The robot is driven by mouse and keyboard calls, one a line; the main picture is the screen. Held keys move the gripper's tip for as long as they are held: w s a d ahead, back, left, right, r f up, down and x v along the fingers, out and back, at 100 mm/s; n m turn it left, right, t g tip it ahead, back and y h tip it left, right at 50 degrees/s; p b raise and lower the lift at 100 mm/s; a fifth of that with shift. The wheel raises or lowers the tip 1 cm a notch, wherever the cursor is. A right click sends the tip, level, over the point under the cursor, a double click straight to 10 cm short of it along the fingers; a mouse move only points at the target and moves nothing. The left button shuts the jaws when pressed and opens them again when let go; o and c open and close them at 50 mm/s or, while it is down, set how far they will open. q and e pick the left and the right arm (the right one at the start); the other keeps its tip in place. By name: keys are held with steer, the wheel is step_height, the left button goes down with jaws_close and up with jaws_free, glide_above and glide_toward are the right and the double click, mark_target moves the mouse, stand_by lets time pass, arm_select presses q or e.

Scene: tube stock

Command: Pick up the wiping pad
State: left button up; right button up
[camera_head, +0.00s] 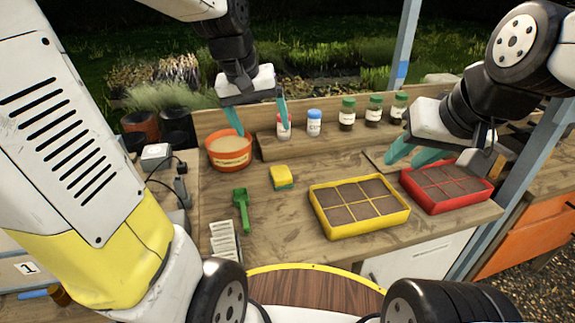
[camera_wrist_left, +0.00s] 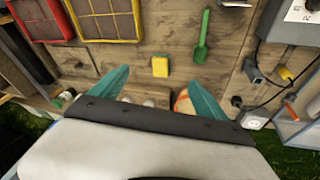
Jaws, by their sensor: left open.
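The wiping pad, a small yellow and green sponge block (camera_head: 281,176), lies flat on the wooden bench in the head view. It also shows in the left wrist view (camera_wrist_left: 160,66), ahead of and between the fingertips. My left gripper (camera_head: 262,122) is open and empty, above the back of the bench and behind the pad, not touching it. Its teal fingers frame the lower middle of the left wrist view (camera_wrist_left: 160,85). My right gripper (camera_head: 405,158) is over the back right of the bench by the red tray; its fingers look apart and empty.
An orange pot (camera_head: 229,151) stands left of the pad, a green scoop (camera_head: 241,207) front left. A yellow tray (camera_head: 357,229) and red tray (camera_head: 446,207) sit to the right. Several lidded bottles (camera_head: 347,113) line the back ledge. The bench (camera_head: 284,228) is bare before the pad.

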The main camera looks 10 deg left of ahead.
arm_select(q)
steer(key=w+f+n+g, duration=0.2)
steer(key=w+f, duration=0.6)
steer(key=w, duration=0.2)
steer(key=g+y, duration=0.1)
steer(key=y, duration=0.1)
glide_above(281, 172)
steer(key=shift+n, duration=0.4)
step_height(281, 172, down, 10)
steer(key=shift+s+d+f, duration=0.1)
steer(key=shift+d, duration=0.05)
steer(key=shift+f+g, duration=0.3)
steer(key=shift+f, duration=0.35)
step_height(281, 172, down, 7)
steer(key=shift+f, duration=0.1)
steer(key=c, duration=1.5)
